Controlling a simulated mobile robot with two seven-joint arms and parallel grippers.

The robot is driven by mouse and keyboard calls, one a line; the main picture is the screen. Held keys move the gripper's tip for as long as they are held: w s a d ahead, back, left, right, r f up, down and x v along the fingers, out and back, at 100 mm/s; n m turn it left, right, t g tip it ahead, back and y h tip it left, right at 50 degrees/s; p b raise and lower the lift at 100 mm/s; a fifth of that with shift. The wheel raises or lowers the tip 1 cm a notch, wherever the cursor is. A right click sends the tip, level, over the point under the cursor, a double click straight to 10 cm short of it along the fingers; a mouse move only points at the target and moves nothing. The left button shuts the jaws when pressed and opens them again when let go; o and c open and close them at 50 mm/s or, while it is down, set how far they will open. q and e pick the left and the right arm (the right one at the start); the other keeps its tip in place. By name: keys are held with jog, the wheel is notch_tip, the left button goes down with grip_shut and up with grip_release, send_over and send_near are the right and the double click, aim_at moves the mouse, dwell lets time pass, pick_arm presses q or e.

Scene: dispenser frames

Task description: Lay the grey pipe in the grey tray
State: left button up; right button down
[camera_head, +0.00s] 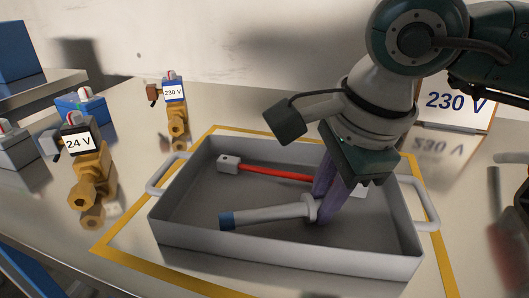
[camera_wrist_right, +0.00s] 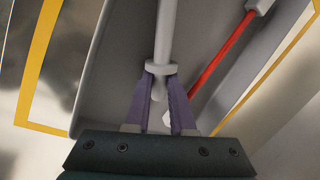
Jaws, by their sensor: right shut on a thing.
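The grey pipe (camera_head: 268,214) has a blue end at left and a collar near its right end. It lies over the floor of the grey tray (camera_head: 280,254), inside the walls; I cannot tell if it touches the floor. My right gripper (camera_head: 324,206) reaches down into the tray and is shut on the pipe by the collar. In the right wrist view the pipe (camera_wrist_right: 166,35) runs away from my fingers (camera_wrist_right: 161,85), which flank it just behind the collar. The fingers hide part of its near end. My left gripper is not in view.
A red rod with pale end blocks (camera_head: 268,172) lies in the tray behind the pipe. Yellow tape (camera_head: 122,232) frames the tray. Brass valves marked 24 V (camera_head: 88,172) and 230 V (camera_head: 174,100) stand to the left. A 230 V sign (camera_head: 452,110) stands behind at right.

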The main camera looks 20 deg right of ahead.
jog(key=c, duration=1.1)
grip_release()
jog(key=shift+f, duration=0.1)
jog(key=shift+o, duration=0.3)
jog(key=shift+r, duration=0.4)
jog(key=p+v, duration=0.1)
jog(key=v, duration=1)
jog(key=shift+r, duration=0.3)
jog(key=shift+s+d, duration=0.1)
